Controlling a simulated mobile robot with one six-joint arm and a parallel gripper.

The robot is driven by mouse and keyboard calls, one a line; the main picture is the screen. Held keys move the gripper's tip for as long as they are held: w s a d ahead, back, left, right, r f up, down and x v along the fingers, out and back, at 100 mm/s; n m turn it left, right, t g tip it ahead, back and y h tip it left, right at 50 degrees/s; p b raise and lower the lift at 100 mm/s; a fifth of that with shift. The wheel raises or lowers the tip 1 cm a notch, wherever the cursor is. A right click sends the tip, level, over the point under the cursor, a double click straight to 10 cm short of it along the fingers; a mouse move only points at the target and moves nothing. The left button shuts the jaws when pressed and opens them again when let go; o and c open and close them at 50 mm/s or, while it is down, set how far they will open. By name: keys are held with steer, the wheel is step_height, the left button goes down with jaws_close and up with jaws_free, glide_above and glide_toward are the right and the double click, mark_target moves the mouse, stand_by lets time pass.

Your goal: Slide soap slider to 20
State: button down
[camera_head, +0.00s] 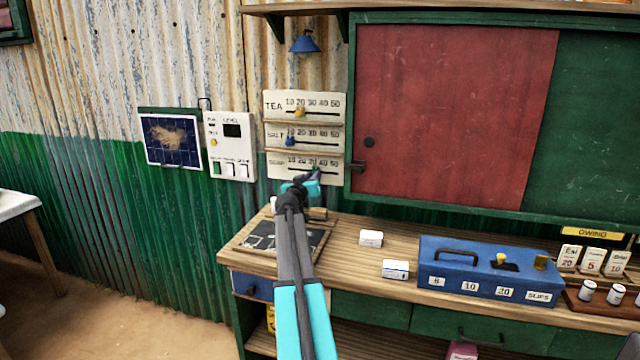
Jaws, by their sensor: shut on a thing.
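The soap board (278,170), with marks from 10 to 50 and a dark slot, is the lowest of three price boards on the wall. My gripper (312,173) is at this slot, below the middle marks, with its jaws shut on the soap slider. The slider is mostly hidden by the jaws; it appears to be near 30, but its exact place is hard to tell. Above, the tea board (275,98) has a yellow slider (299,112) near 20, and the salt board (275,134) has a blue slider (290,141) near 10.
A red sliding panel (455,110) with a dark handle is close to the boards' right. A white switch box (230,147) hangs to their left. Below, the wooden counter (350,268) holds a dark slate, two small white boxes and a blue cash box (490,270).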

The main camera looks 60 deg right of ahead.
steer(key=shift+w+a+f+b, duration=0.1)
steer(key=shift+w+a+b, duration=0.1)
steer(key=shift+w+b, duration=0.5)
steer(key=shift+w+a+r+b, duration=0.1)
steer(key=shift+w+a+b, duration=0.15)
steer(key=shift+w+b, duration=0.45)
steer(key=shift+w+a+f+b, duration=0.1)
steer(key=shift+w+a+b, duration=0.1)
steer(key=shift+w+b, duration=0.45)
steer(key=shift+w+a, duration=0.3)
steer(key=shift+w, duration=0.5)
steer(key=c, duration=1.6)
jaws_free()
steer(key=shift+s, duration=0.1)
steer(key=shift+b+v, duration=1)
steer(key=shift+v, duration=5.85)
